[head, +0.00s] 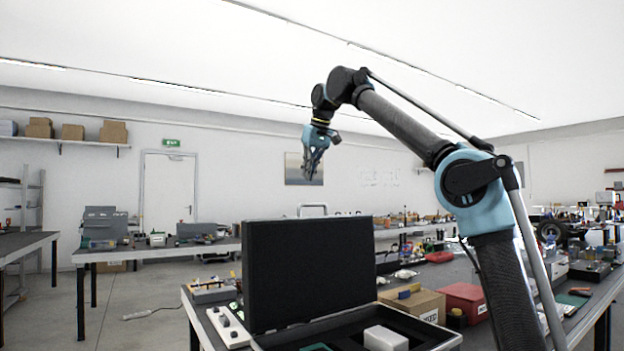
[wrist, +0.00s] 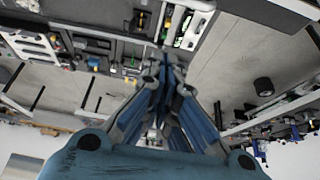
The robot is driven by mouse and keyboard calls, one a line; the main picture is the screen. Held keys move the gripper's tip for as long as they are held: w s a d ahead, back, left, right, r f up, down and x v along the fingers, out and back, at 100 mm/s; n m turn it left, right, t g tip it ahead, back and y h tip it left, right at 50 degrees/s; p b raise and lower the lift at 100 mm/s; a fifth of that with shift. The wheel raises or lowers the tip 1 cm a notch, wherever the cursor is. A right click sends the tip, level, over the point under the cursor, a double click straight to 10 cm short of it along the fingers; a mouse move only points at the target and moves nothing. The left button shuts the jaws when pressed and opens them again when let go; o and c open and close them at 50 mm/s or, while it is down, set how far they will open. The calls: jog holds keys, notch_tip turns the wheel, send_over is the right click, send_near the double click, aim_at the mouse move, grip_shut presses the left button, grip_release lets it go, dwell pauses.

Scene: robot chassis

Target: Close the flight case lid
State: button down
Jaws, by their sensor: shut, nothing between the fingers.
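The flight case stands open on the table in the head view. Its black lid (head: 305,268) is upright at the back left, with the inner face towards me. The case base (head: 440,335) is cut off at the bottom edge and holds a white block (head: 385,338). My gripper (head: 312,178) is shut and empty, high above the lid and apart from it, fingers pointing down. In the wrist view my gripper's blue fingers (wrist: 165,68) are together in the middle.
A cardboard box (head: 415,303) and a red box (head: 463,298) stand on the table right of the case. A white power strip (head: 228,325) lies left of the lid. The air around my gripper is clear.

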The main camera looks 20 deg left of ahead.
notch_tip(320, 180, down, 8)
jog(key=shift+d, duration=0.15)
dwell(0.6)
jog(key=shift+s, duration=0.15)
